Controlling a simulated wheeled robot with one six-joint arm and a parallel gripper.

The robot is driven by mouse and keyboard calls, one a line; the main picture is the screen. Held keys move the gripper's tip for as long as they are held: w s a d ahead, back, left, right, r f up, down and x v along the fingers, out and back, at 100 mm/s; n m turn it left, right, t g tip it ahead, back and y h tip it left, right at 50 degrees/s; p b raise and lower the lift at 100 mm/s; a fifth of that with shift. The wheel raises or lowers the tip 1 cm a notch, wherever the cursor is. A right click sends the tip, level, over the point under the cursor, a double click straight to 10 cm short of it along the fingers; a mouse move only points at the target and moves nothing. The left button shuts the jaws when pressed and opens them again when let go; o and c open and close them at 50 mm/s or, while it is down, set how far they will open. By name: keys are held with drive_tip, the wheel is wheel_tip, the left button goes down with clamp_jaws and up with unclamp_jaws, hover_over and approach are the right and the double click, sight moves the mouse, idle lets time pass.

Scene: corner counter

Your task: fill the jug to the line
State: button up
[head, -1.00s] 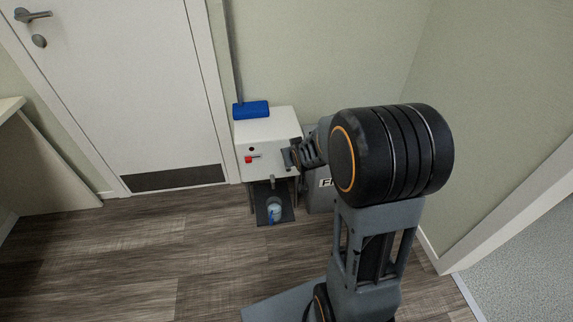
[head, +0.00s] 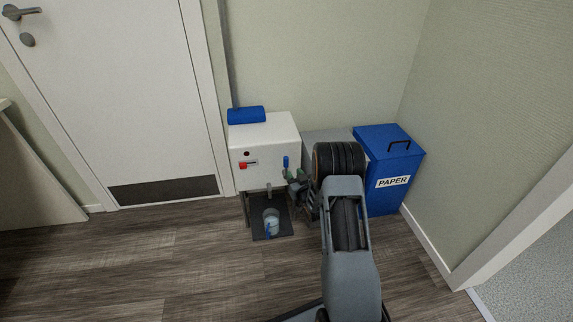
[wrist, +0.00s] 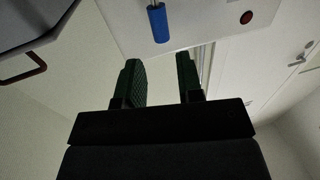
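A blue lever (head: 285,162) is on the right of the box front, also in the wrist view (wrist: 158,22). My gripper (wrist: 161,76) is open and empty. The lever appears beyond and between its fingertips, apart from them. In the head view my gripper (head: 296,182) is just below and right of the lever.
A red switch (head: 243,165) is on the box's left front. A blue roll-like object (head: 246,115) lies on top. A grey container stands right of the box, partly hidden by my arm, then a blue PAPER bin (head: 390,165). The floor (head: 170,265) at left is clear.

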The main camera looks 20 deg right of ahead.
sight(287, 163)
drive_tip(key=w+b, duration=0.2)
drive_tip(key=w, duration=0.7)
clamp_jaws()
